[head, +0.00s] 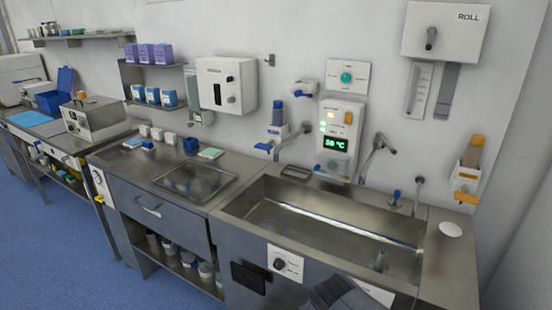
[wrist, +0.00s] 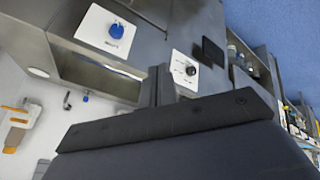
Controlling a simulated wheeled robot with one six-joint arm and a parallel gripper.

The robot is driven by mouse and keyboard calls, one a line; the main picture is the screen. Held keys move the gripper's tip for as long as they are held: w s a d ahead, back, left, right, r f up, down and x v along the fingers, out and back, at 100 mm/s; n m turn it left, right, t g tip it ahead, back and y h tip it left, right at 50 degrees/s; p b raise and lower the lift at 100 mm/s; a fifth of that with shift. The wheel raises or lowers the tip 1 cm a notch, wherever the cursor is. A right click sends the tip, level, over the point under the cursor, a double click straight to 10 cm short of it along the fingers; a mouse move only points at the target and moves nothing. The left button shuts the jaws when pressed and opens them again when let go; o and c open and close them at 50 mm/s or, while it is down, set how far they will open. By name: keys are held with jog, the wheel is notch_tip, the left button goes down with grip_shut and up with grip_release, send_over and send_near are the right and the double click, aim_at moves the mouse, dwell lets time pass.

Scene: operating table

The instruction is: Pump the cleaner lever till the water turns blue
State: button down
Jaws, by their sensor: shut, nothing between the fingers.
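Two wall dispensers have levers: one with a blue bottle and blue lever (head: 264,146) left of the sink, one with an amber bottle and orange lever (head: 465,197) on the right. I cannot tell which holds the cleaner. The orange dispenser also shows in the wrist view (wrist: 18,125). The steel sink (head: 240,203) holds shallow water (head: 320,226) that looks clear grey, not blue. My gripper (wrist: 158,82) is shut and empty in front of the sink, apart from both levers. In the head view my dark arm end shows at the bottom, its fingertips unclear.
A control panel (head: 341,140) reading 38 °C and taps (head: 377,145) are above the sink. A knob plate (head: 285,263) is on the sink front; a blue-knob plate (wrist: 115,30) shows in the wrist view. A tray (head: 195,180) lies left. Blue floor is clear at left.

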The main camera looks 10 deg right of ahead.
jog(key=w+a+r+t+y+p, duration=0.1)
jog(key=w+r+t+y, duration=0.4)
jog(key=w+r+t, duration=0.4)
jog(key=w+r, duration=0.4)
jog(key=r, duration=0.1)
jog(key=shift+w+p, duration=0.35)
jog(key=shift+a, duration=0.15)
